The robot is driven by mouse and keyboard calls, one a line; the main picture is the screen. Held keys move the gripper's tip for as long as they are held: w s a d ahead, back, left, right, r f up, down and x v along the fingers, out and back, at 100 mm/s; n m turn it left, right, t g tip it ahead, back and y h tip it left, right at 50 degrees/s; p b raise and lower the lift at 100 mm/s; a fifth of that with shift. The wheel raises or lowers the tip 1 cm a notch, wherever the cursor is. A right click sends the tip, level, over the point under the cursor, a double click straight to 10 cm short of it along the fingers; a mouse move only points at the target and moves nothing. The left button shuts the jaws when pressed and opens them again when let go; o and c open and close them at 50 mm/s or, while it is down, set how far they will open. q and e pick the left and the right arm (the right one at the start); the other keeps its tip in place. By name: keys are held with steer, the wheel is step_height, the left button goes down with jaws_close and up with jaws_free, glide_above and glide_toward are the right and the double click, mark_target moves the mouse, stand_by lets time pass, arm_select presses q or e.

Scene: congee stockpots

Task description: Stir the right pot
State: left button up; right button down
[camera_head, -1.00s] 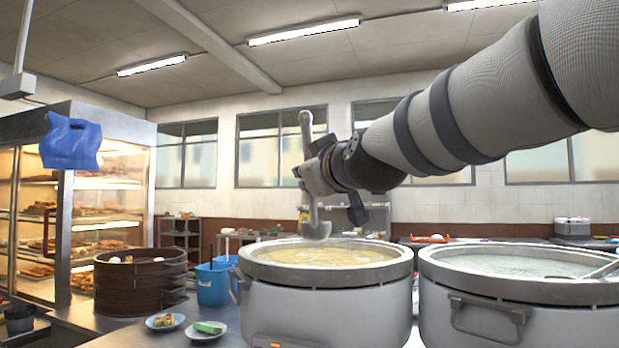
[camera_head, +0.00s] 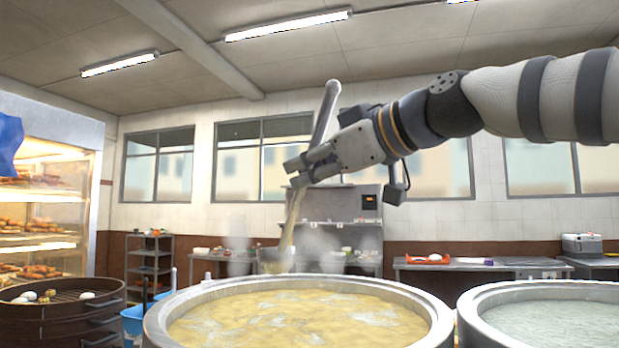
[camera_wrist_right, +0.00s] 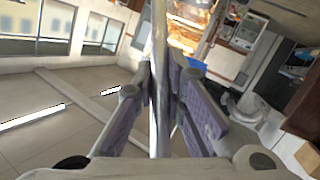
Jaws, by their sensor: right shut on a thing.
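My right gripper (camera_head: 310,168) is shut on the handle of a ladle (camera_head: 325,112), which slants down to the left. The ladle's bowl (camera_head: 275,262) shows just above the far rim of the left pot; whether it is over or behind that pot I cannot tell. In the right wrist view the handle (camera_wrist_right: 159,30) runs between the fingers (camera_wrist_right: 160,85). The left pot (camera_head: 440,318) holds yellowish congee. The right pot (camera_head: 478,302) holds pale, whitish congee and is cut off by the frame. My left gripper is not in view.
A dark steamer basket (camera_head: 60,318) with buns stands at the lower left, before a lit food cabinet (camera_head: 105,150). A blue bucket (camera_head: 132,325) is beside the left pot. Back shelves and a side table (camera_head: 470,266) stand along the wall. Faint steam rises near the ladle.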

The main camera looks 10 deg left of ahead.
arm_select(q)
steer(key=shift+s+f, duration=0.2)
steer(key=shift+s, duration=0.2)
arm_select(e)
step_height(320, 180, down, 15)
steer(key=shift+s, duration=0.2)
